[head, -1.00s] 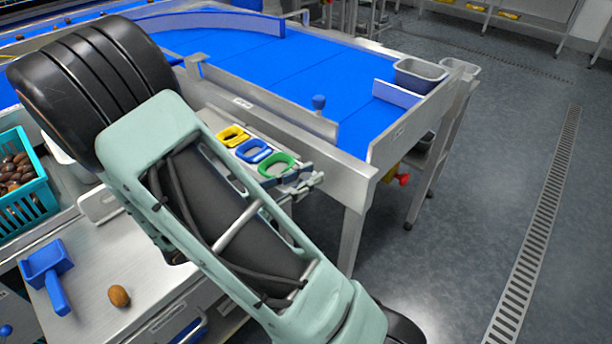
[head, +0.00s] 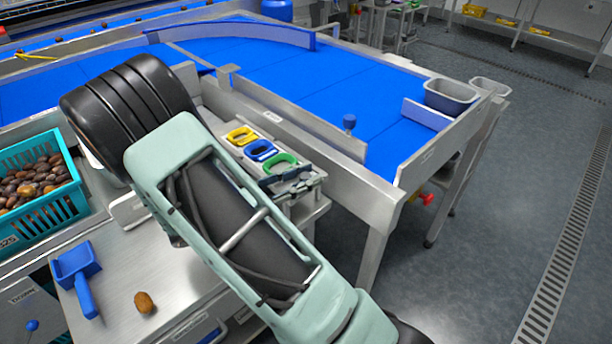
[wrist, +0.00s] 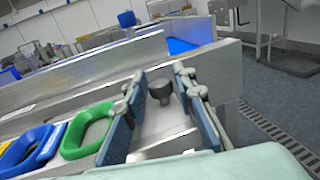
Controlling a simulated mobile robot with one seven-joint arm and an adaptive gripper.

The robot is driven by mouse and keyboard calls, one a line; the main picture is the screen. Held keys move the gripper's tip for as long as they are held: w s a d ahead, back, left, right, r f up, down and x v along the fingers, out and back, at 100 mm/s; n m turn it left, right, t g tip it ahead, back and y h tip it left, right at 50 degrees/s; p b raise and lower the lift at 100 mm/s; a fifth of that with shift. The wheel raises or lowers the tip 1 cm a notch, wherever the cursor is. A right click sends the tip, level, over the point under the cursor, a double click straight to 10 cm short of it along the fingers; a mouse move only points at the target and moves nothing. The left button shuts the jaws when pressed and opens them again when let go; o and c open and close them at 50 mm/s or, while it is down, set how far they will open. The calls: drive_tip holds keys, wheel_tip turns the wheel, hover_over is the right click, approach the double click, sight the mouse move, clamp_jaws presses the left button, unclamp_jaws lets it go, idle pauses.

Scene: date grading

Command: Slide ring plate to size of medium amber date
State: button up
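The ring plate carries a yellow ring (head: 241,136), a blue ring (head: 261,150) and a green ring (head: 283,163) in a row beside the blue belt. In the wrist view the green ring (wrist: 88,130) is just left of my gripper, with the blue ring (wrist: 32,150) beyond it. My gripper (wrist: 162,95) is open, its two fingers either side of a dark grey knob (wrist: 160,90). Gaps show between knob and fingers. In the head view my gripper (head: 291,182) is at the plate's near end. A brown date (head: 144,302) lies alone on the steel table.
A teal crate (head: 40,235) of dates stands at left. A blue scoop (head: 78,270) lies near the single date. The conveyor's steel side wall (head: 300,135) runs close behind the rings. A grey tub (head: 450,97) stands at the belt's far corner.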

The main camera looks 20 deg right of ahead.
drive_tip(key=shift+o, duration=1.1)
drive_tip(key=s+a, duration=0.1)
drive_tip(key=a, duration=1.1)
drive_tip(key=shift+s, duration=0.25)
drive_tip(key=shift+d, duration=0.1)
